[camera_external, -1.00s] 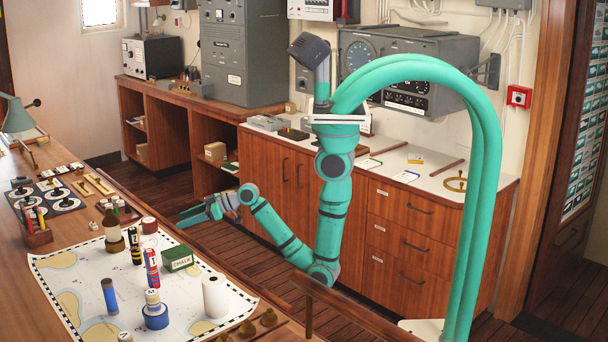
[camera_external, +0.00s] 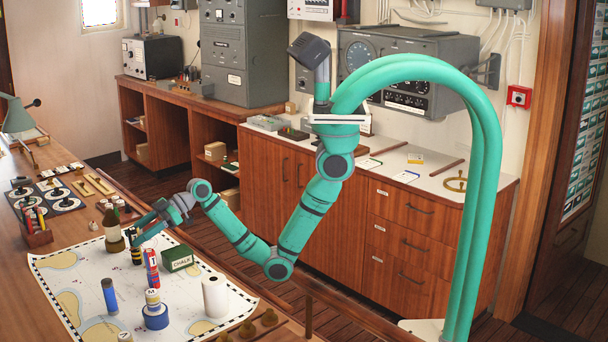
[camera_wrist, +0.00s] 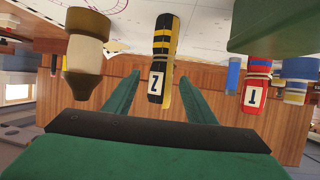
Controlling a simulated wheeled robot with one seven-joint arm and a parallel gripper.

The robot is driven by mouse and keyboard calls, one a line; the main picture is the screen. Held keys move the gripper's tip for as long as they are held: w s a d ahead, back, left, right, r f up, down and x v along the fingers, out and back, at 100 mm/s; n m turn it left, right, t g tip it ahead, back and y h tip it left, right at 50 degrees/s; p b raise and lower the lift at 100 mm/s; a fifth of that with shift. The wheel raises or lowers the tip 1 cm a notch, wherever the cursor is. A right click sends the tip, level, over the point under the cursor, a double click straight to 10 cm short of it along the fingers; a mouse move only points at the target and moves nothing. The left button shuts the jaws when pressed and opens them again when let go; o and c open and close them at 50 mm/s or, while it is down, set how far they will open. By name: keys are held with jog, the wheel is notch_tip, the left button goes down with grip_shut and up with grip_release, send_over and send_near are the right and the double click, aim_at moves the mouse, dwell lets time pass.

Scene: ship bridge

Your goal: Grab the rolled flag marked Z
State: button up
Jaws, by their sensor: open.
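The rolled flag marked Z (camera_wrist: 161,45) has yellow and black bands and a white label. In the wrist view it lies ahead between my two fingers, with no clear contact. In the external view the flag (camera_external: 136,257) stands on the chart, its upper part partly covered by my gripper (camera_external: 143,231). My gripper is open and empty, pointing down and forward over the chart's far edge. It also shows in the wrist view (camera_wrist: 160,78), with one green finger on each side of the flag.
A red and blue roll (camera_external: 152,268), marked T in the wrist view (camera_wrist: 257,82), and a green chalk box (camera_external: 178,258) are on the right.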

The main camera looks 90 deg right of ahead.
jog(key=shift+x, duration=2.75)
jog(key=c, duration=1.2)
